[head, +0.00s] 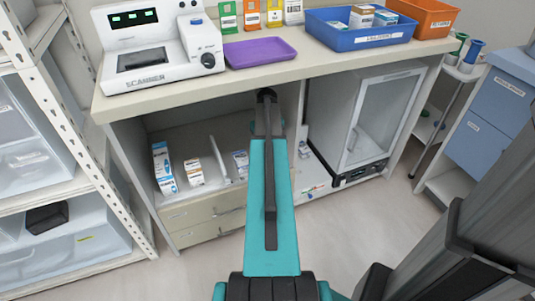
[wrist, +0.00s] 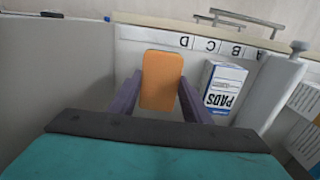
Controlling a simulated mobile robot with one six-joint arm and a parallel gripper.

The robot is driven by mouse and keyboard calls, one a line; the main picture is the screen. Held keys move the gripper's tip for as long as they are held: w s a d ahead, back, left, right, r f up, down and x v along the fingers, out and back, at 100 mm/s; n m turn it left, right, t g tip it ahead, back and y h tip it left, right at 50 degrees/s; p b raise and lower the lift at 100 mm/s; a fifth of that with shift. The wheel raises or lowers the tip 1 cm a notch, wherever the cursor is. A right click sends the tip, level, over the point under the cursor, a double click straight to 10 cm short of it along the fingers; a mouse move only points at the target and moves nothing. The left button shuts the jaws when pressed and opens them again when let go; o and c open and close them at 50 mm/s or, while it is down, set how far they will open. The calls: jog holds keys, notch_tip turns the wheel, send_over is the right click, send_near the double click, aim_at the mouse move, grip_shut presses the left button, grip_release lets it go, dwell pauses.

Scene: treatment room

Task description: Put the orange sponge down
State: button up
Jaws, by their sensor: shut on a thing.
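The orange sponge (wrist: 162,78) is upright in the wrist view, held between the two purple fingers of my gripper (wrist: 159,97). The gripper is shut on it. Behind the sponge is a pale panel with a strip of letters (wrist: 187,42), D, C, B and A, upside down in this view. I cannot tell whether the sponge touches the surface below. In the head view my arm reaches toward the space under the counter; the sponge and fingers do not show there.
A white and blue PADS box (wrist: 224,92) stands close to the right of the sponge. A pale post (wrist: 277,85) is farther right. In the head view, the counter (head: 300,75) overhangs several boxes on the shelf (head: 205,190), with a glass-door cabinet (head: 375,120) at right.

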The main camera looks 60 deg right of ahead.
jog(key=shift+f+b, duration=0.35)
jog(key=shift+f, duration=1.1)
jog(key=o, duration=1)
jog(key=shift+f, duration=0.1)
jog(key=shift+o, duration=0.2)
jog(key=shift+r+p, duration=0.9)
jog(key=shift+r, duration=3)
